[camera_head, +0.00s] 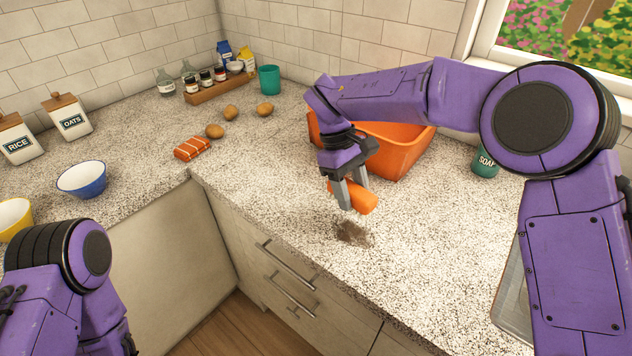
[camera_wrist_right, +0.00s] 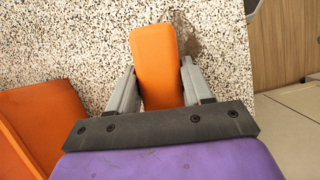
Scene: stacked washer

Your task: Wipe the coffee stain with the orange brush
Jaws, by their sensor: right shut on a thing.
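The orange brush (camera_head: 359,196) is held between the fingers of my right gripper (camera_head: 350,199), just behind the stain in the head view. The brush (camera_wrist_right: 156,65) also shows between the fingers in the right wrist view. The brown coffee stain (camera_head: 353,233) lies on the speckled counter near its front edge. In the right wrist view, part of the stain (camera_wrist_right: 187,38) shows just right of the brush. I cannot tell whether the brush touches the counter. My left arm is at the lower left, and its gripper is out of view.
An orange bin (camera_head: 400,150) stands behind my right gripper, with a green soap container (camera_head: 485,163) to its right. An orange striped cloth (camera_head: 192,148), several potatoes (camera_head: 231,112) and a blue bowl (camera_head: 81,180) sit to the left. The counter around the stain is clear.

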